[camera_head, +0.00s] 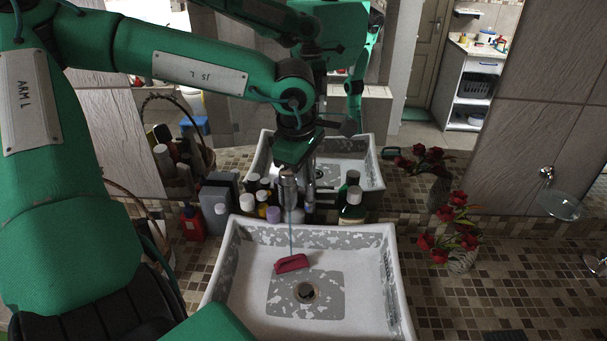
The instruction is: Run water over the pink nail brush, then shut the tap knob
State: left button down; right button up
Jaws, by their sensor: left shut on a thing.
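The pink nail brush (292,263) lies in the white and grey basin (391,290), just behind the drain. The metal tap (289,193) stands at the basin's back edge. A thin stream of water (291,238) runs from it down to the brush. My left gripper (291,171) is at the top of the tap, shut on the tap knob, which it mostly hides. My right gripper is not in view.
Several bottles (353,208) crowd behind the basin, close to the tap. Red flowers (461,235) stand to the right. A mirror behind reflects the basin and my arm. The tiled counter (490,295) is mostly free at right.

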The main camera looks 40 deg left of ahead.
pick_arm(q)
jog(key=n+b, duration=0.1)
jog(key=b, duration=0.2)
jog(key=w+n+b, duration=0.1)
jog(key=n+b, duration=0.1)
jog(key=b, duration=0.1)
jog(key=n+b, duration=0.2)
jog(key=b, duration=0.1)
jog(key=shift+w+a+g+y, duration=0.3)
jog(key=shift+w+y, duration=0.1)
jog(key=c, duration=1.5)
grip_release()
